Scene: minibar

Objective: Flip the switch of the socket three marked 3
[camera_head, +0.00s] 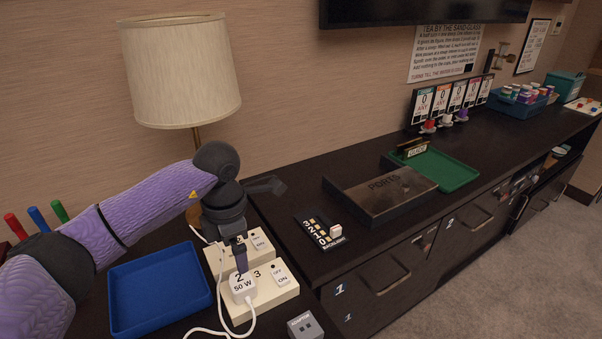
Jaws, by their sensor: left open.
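The socket marked 3 is a cream block (282,297) at the lower middle, with a white switch (281,277) labelled OFF above and ON below. A small dark dot sits above that switch. A white plug (242,287) marked 50 W sits on the left part of this block, with a cable running from it. My left gripper (241,262) is open and points down just above the plug, left of the switch; I cannot tell if it touches the plug. A second cream socket block (258,259) with its own switch (260,242) stands behind, partly hidden by the gripper.
A blue tray (160,325) lies left of the sockets, and a grey block (305,327) sits in front. A lamp (180,75) stands behind my arm. White cables lie around the sockets.

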